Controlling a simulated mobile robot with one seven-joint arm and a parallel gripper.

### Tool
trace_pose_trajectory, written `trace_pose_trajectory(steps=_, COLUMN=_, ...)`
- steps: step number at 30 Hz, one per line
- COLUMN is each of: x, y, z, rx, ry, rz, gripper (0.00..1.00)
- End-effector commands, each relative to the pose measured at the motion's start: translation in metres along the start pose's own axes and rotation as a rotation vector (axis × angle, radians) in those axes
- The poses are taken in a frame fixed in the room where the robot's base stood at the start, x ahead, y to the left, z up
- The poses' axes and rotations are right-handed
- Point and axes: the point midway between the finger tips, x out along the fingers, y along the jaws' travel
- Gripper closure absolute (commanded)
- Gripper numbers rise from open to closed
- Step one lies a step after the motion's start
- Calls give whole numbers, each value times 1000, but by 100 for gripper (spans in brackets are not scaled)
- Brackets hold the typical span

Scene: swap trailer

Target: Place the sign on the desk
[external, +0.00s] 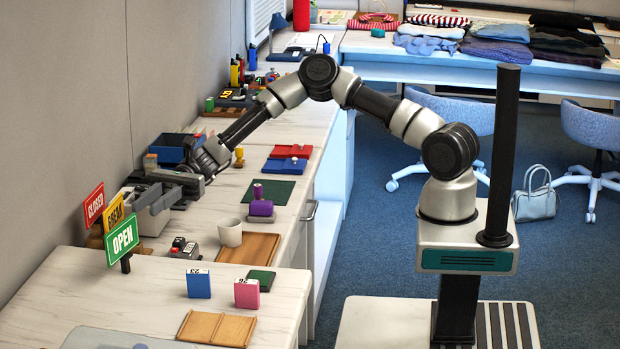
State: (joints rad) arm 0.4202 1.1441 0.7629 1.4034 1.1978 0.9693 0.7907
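Three small signs stand in a row at the left of the counter: a red CLOSED sign (94,206), a yellow BREAK sign (114,212) and a green OPEN sign (122,239). The OPEN sign is closest to the camera, on a dark post; the bases of the other signs are partly hidden. My gripper (150,192) is over the counter beyond and to the right of the signs. Its two fingers look spread apart, pointing left, with nothing seen between them. The pale desk top (60,292) runs along the left wall.
Close to my gripper are a blue bin (170,150), a purple stamp-like object (261,206), a white cup (230,232) and a brown tray (262,248). Blue (198,284) and pink (246,293) numbered blocks stand in front. Bare counter shows around the OPEN sign.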

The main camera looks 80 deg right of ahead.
Motion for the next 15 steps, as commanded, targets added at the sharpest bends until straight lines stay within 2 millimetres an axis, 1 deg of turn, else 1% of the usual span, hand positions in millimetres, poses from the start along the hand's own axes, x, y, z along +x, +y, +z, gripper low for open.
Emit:
trace_pose_trajectory(steps=1, x=13, y=1, z=-2, rx=0, ry=-1, rz=3, gripper=73)
trace_pose_trajectory(steps=3, x=28, y=1, z=-2, rx=0, ry=-2, rz=2, gripper=73)
trace_pose_trajectory(steps=7, x=54, y=1, z=-2, rx=0, ry=-1, rz=2, gripper=73)
trace_pose_trajectory(steps=10, x=66, y=0, z=-1, rx=0, ry=-1, rz=1, gripper=73)
trace_pose_trajectory(steps=15, x=75, y=-1, z=-1, rx=0, ry=0, rz=-1, gripper=73)
